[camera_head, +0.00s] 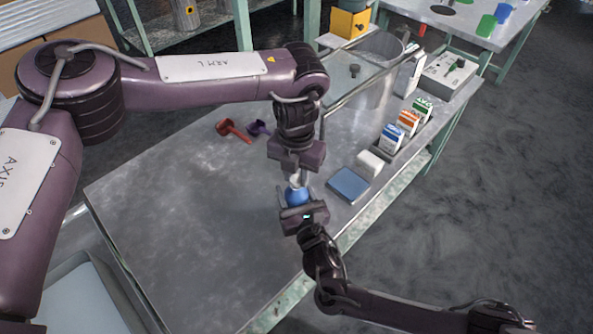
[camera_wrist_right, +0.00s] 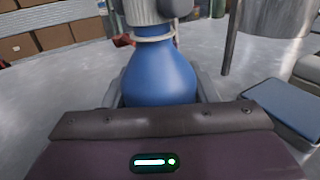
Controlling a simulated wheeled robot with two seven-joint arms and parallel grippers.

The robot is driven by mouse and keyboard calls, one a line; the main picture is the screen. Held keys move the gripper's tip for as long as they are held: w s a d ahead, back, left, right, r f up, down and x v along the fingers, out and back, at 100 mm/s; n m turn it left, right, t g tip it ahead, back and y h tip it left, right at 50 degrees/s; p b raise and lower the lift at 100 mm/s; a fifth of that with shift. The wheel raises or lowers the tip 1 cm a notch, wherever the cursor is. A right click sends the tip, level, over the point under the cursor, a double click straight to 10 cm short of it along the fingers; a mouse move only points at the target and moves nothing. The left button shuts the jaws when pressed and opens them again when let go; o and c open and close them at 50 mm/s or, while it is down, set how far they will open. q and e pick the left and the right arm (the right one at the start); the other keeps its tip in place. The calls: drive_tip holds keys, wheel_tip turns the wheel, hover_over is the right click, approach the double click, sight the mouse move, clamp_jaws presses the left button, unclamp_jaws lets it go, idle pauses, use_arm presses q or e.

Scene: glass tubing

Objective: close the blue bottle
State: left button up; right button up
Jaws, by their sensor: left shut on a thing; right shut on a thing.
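The blue bottle (camera_head: 298,196) stands upright above or on the metal table. It shows large in the right wrist view (camera_wrist_right: 160,78). My right gripper (camera_head: 297,200) is shut around the bottle's body, with a finger on either side. A pale cap (camera_head: 294,182) is at the top of the bottle. In the right wrist view the cap (camera_wrist_right: 150,12) sits directly over the pale neck ring, and its top is cut off by the frame. My left gripper (camera_head: 297,178) comes from above and is shut on the cap. Its fingertips are partly hidden.
A large metal cylinder (camera_head: 372,75) and small cartons (camera_head: 391,138) stand behind.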

use_arm(q)
drive_tip(key=m, duration=0.7)
drive_tip(key=shift+m, duration=0.3)
drive_tip(key=m, duration=0.6)
drive_tip(key=shift+m, duration=0.4)
drive_tip(key=m, duration=1.1)
drive_tip(key=shift+m, duration=0.3)
drive_tip(key=shift+d+f+m, duration=0.1)
drive_tip(key=shift+d+m, duration=0.1)
drive_tip(key=shift+m, duration=1)
drive_tip(key=shift+a+m, duration=0.15)
drive_tip(key=shift+m, duration=0.95)
drive_tip(key=o, duration=0.9)
